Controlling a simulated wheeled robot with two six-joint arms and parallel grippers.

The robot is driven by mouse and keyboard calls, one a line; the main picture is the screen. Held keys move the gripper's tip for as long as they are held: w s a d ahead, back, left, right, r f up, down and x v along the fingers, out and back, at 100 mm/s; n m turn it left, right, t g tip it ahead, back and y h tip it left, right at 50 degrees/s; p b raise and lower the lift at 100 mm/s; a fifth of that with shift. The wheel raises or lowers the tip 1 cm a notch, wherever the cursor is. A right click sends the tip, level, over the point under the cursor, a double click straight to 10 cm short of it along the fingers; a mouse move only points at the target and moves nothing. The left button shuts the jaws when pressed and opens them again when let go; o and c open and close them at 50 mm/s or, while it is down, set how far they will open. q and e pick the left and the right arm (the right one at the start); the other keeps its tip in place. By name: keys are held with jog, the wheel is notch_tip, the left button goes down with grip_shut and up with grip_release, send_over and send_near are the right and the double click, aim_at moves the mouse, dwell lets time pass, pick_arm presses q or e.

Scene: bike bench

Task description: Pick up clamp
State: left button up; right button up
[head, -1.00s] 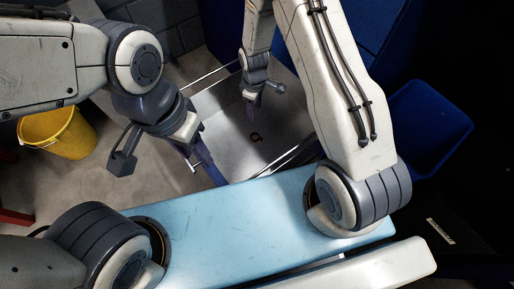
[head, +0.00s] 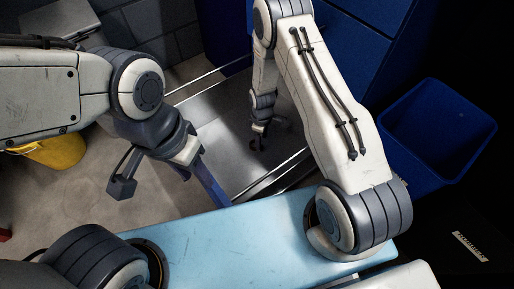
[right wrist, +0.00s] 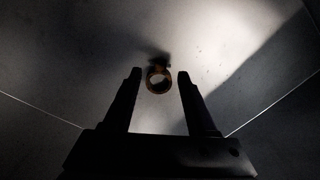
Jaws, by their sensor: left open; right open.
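The clamp (right wrist: 150,82) is a small brownish ring with a little stub on top, lying on the grey metal tray surface (right wrist: 60,60). In the right wrist view my right gripper (right wrist: 158,75) is open, with one finger on each side of the ring and gaps to both. I cannot tell how far above the surface the fingers are. In the head view my right gripper (head: 260,140) is small and dark over the tray, beside the ring. My left gripper (head: 212,185) is at the tray's left side, away from the clamp; its fingers are blue-grey and seen edge-on.
The tray has raised metal rails (head: 270,178) along its edges. A blue bin (head: 440,130) stands at the right and a yellow bucket (head: 55,150) at the left. Blue cabinets (head: 340,40) stand behind. The tray around the ring looks clear.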

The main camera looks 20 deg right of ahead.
notch_tip(320, 180, down, 4)
jog(key=shift+a+r+b, duration=0.1)
jog(key=shift+b, duration=1)
jog(key=shift+r, duration=0.1)
grip_shut()
